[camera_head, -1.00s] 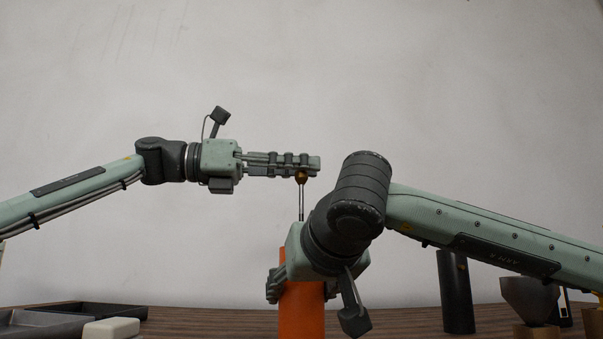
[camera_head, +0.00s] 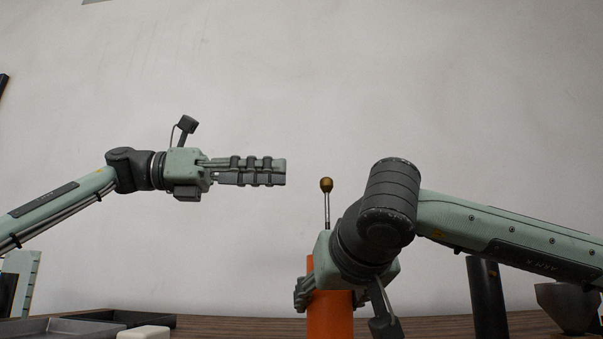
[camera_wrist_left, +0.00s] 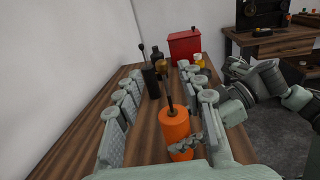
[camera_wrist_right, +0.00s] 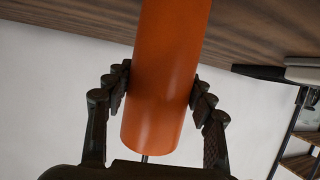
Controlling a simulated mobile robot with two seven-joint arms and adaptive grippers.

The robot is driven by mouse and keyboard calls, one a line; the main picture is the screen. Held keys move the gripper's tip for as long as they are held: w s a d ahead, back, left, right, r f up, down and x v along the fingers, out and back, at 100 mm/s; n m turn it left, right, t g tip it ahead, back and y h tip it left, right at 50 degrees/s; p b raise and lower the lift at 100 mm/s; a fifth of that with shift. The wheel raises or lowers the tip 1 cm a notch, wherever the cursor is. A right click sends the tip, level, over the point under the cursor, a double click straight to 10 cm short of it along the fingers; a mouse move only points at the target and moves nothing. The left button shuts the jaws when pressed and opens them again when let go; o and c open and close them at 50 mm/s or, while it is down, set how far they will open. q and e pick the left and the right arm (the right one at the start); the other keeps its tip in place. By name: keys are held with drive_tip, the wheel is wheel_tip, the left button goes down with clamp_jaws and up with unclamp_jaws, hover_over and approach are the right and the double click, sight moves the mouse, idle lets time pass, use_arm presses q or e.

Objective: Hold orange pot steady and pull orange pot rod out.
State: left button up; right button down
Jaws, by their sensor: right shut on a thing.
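The orange pot (camera_head: 330,315) stands upright on the table. Its rod (camera_head: 326,210), with a gold ball knob (camera_head: 326,184) on top, sticks up from the pot. My right gripper (camera_head: 305,290) is shut around the pot's sides. In the right wrist view the pot (camera_wrist_right: 165,75) lies between both fingers. My left gripper (camera_head: 283,172) is empty, level with the knob and left of it, with a gap between. In the left wrist view its fingers (camera_wrist_left: 165,105) are spread apart, with the pot (camera_wrist_left: 175,128) beyond them. The rod's lower end is hidden.
A dark cylinder (camera_head: 487,300) and a grey funnel-like piece (camera_head: 568,306) stand at the right. A grey tray (camera_head: 70,327) and a white block (camera_head: 143,332) are at the left. A red box (camera_wrist_left: 186,45) is farther along the table.

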drive_tip(key=shift+f, duration=0.15)
use_arm(q)
drive_tip(key=a, duration=0.2)
drive_tip(key=shift+s+a, duration=0.15)
drive_tip(key=shift+a, duration=0.2)
use_arm(e)
drive_tip(key=shift+c, duration=2.4)
unclamp_jaws()
